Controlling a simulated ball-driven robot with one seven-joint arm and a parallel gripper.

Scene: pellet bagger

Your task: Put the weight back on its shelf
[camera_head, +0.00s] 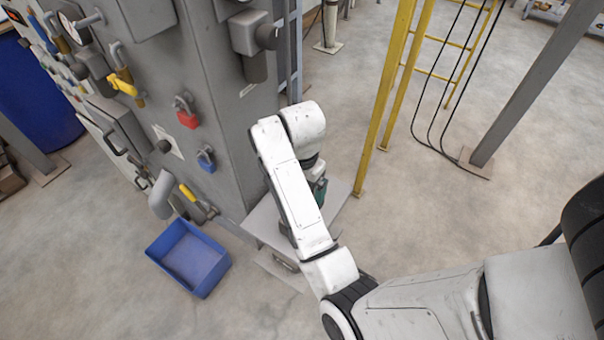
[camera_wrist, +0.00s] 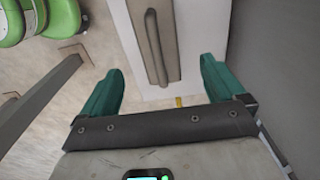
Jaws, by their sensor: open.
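My gripper (camera_head: 320,190) is mostly hidden behind my white arm in the head view, over a pale grey shelf (camera_head: 341,196) beside the machine cabinet. In the wrist view, my gripper (camera_wrist: 161,70) has its two teal fingers wide apart with nothing held between them. A grey block with a long rounded bar (camera_wrist: 155,46) lies ahead, between the finger directions, against a pale surface (camera_wrist: 205,35). I cannot tell for sure whether this is the weight. A small grey piece (camera_head: 286,264) shows low under the shelf in the head view, partly hidden by my arm.
The grey machine cabinet (camera_head: 232,150) with valves and locks stands left of the shelf. A blue bin (camera_head: 190,257) sits on the floor in front of it. A yellow ladder frame (camera_head: 382,100) stands behind right. Open floor (camera_head: 440,215) lies to the right.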

